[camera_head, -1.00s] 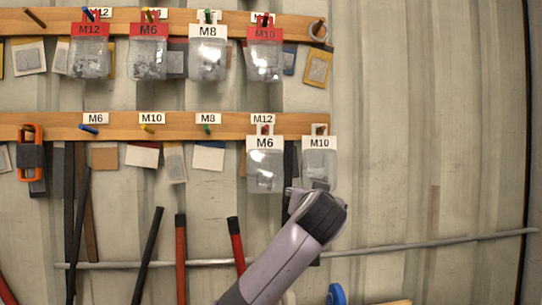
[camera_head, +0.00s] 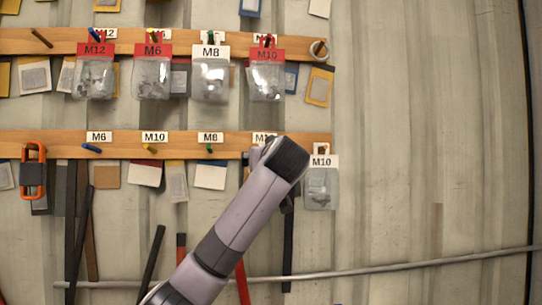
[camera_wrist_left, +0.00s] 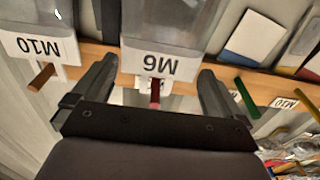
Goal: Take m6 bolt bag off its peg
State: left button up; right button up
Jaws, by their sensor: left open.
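The M6 bolt bag with a white header (camera_wrist_left: 150,63) hangs on a dark red peg (camera_wrist_left: 155,93) and appears upside down in the left wrist view. In the head view my left arm hides this bag at the right part of the lower rail. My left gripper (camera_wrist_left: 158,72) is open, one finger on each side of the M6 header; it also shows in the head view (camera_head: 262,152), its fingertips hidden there. Another M6 bag, with a red header (camera_head: 152,80), hangs on the upper rail. My right gripper is not in view.
An M10 bag (camera_head: 320,187) hangs just right of my gripper on a brown peg (camera_wrist_left: 42,77). A green peg (camera_wrist_left: 248,98) stands to the other side. M12, M8 and M10 bags hang on the upper rail (camera_head: 20,41). The wall at right is clear.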

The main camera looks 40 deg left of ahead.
pick_arm(q)
jog(key=shift+w+a, duration=0.35)
jog(key=shift+a, duration=0.05)
jog(key=c, duration=0.8)
jog(key=shift+o, duration=0.2)
jog(key=shift+r+p, duration=0.3)
jog(key=shift+r, duration=0.05)
